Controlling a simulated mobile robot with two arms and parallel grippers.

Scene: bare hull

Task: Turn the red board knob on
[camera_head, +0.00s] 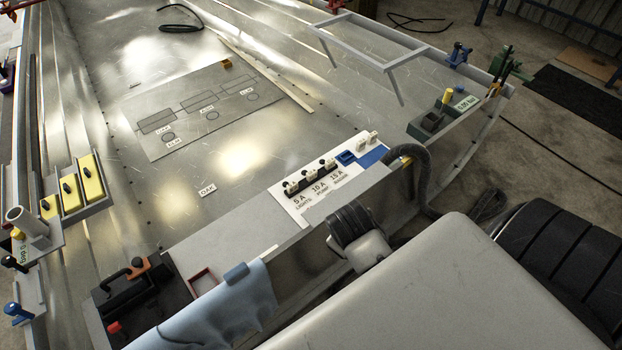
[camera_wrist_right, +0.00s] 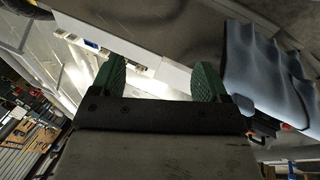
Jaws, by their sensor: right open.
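A small red knob (camera_head: 115,328) shows at the lower left of the head view, beside a black box (camera_head: 135,285) with a handle on top. In the right wrist view, small red and orange parts show at the right edge beyond a blue cloth; I cannot tell whether one is the knob. My right gripper (camera_wrist_right: 160,80) has its two green fingers spread wide with nothing between them. It is apart from the light-coloured bench edge beyond it. The knob's on or off setting is too small to read. My left gripper is not in view.
The blue cloth (camera_head: 225,305) hangs over the bench edge right of the black box; it is also in the wrist view (camera_wrist_right: 265,75). A white switch panel (camera_head: 325,185) with fuses sits on the bench. Yellow boxes (camera_head: 70,193) stand at left. The hull floor (camera_head: 210,190) is mostly open.

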